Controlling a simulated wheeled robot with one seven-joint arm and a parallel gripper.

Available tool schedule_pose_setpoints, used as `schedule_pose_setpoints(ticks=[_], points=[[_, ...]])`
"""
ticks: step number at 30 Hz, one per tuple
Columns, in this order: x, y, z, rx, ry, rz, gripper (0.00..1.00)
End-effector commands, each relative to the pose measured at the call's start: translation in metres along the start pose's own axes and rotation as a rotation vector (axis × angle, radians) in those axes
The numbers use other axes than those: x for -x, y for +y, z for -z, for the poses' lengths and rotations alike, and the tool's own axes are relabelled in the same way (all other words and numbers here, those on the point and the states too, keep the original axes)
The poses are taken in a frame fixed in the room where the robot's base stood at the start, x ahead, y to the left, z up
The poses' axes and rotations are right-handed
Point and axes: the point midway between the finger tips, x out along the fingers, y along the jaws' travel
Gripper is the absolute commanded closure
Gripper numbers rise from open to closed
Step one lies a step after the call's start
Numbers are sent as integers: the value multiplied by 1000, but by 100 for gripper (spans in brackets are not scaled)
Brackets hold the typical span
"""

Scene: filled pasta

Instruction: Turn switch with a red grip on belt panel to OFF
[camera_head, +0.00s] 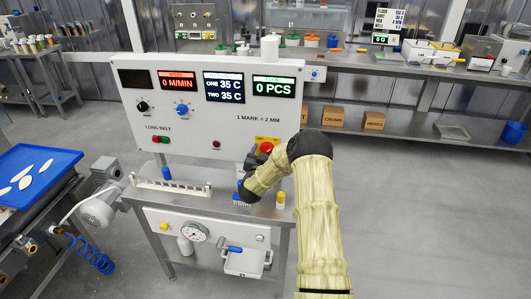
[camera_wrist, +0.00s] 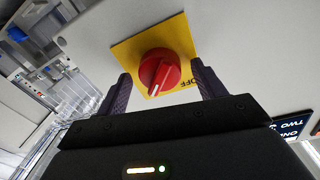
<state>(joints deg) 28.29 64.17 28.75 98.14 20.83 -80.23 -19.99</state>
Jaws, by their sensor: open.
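The switch with the red grip (camera_head: 266,147) is on the right of the white belt panel (camera_head: 225,133). In the wrist view the round red grip (camera_wrist: 160,70) sits on a yellow plate (camera_wrist: 181,35). An upside-down OFF label is at the plate's lower right, and the grip's white mark points down, left of that label. My gripper (camera_wrist: 163,88) is open, with one dark finger on each side of the grip in the picture. I see no contact; whether the fingertips reach around the grip is unclear. In the head view my arm partly covers the switch's surroundings.
The panel also has a black knob (camera_head: 142,106), a blue knob (camera_head: 182,109) and lit displays. Below is a metal bench with a white rack (camera_head: 172,186) and a yellow-capped bottle (camera_head: 281,200). A blue tray (camera_head: 62,160) is at left. The floor at right is clear.

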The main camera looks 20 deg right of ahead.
Motion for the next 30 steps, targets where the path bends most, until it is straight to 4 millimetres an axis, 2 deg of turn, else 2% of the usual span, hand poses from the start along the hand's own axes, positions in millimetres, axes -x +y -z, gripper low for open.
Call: schedule_pose_setpoints(ticks=[4,5,11,23,30], points=[[0,0,0,0,0,1,31],[0,-1,0,0,0,1,35],[1,-1,0,0,0,2,74],[0,0,0,41,5,1,75],[1,-1,-1,157,13,5,75]])
